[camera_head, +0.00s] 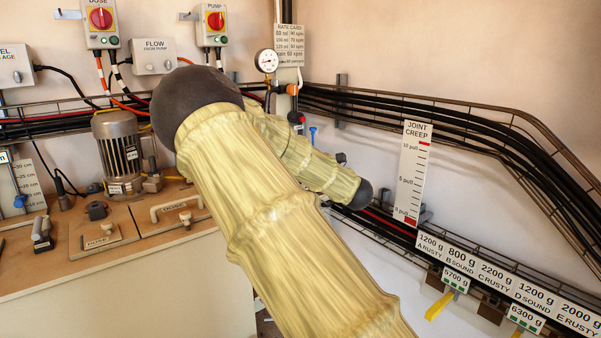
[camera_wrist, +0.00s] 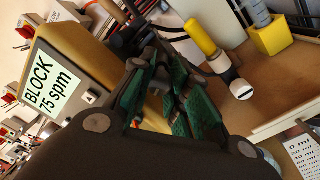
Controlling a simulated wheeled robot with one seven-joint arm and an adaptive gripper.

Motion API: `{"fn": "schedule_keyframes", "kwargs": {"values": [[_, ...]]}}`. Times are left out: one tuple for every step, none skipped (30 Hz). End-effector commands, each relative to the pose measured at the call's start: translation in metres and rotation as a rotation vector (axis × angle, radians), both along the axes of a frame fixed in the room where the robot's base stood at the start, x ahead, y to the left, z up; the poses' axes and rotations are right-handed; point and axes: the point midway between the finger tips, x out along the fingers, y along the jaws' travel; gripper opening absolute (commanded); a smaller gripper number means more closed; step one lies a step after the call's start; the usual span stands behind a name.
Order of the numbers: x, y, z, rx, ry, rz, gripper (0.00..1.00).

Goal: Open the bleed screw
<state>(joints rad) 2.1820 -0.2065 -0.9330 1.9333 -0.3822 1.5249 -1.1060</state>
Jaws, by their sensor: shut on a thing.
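My gripper (camera_wrist: 172,98) shows in the wrist view, its green pads drawn in around a thing mostly hidden between them. I cannot tell from the picture whether that thing is the bleed screw. In the head view my arm crosses the middle and hides the gripper and whatever lies behind it. I cannot make out a bleed screw clearly in either view.
In the wrist view a panel reading "BLOCK 75 spm" (camera_wrist: 57,88) stands at left. A yellow-handled part (camera_wrist: 201,38) and a yellow block (camera_wrist: 272,36) stand beyond the fingers. In the head view a grey motor (camera_head: 118,152) stands on the bench, under wall switch boxes (camera_head: 101,22).

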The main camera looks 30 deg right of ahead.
Motion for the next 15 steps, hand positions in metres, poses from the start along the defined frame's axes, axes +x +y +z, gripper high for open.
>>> {"fn": "schedule_keyframes", "kwargs": {"values": [[0.0002, 0.0010, -0.0043, -0.026, 0.001, 0.001, 0.00], [0.0002, 0.0010, -0.0041, -0.040, -0.001, 0.001, 0.00], [0.0002, 0.0007, -0.0039, -0.060, -0.002, 0.001, 0.00], [0.0001, 0.0005, -0.0037, -0.072, -0.003, 0.001, 0.00], [0.0000, 0.0004, -0.0034, -0.084, -0.004, 0.001, 0.00], [0.0000, 0.0004, -0.0033, -0.097, -0.005, 0.001, 0.00], [0.0000, 0.0005, -0.0032, -0.107, -0.006, 0.001, 0.00], [0.0000, 0.0005, -0.0032, -0.115, -0.006, 0.001, 0.00], [0.0001, 0.0007, -0.0032, -0.124, -0.007, 0.001, 0.00], [0.0001, 0.0007, -0.0031, -0.130, -0.007, 0.001, 0.00], [0.0001, 0.0007, -0.0030, -0.135, -0.007, 0.001, 0.00], [0.0001, 0.0007, -0.0027, -0.140, -0.008, 0.001, 0.00], [0.0000, 0.0006, -0.0027, -0.143, -0.008, 0.001, 0.00], [0.0000, 0.0005, -0.0026, -0.146, -0.008, 0.001, 0.00], [0.0000, 0.0006, -0.0025, -0.149, -0.008, 0.001, 0.00]]}}
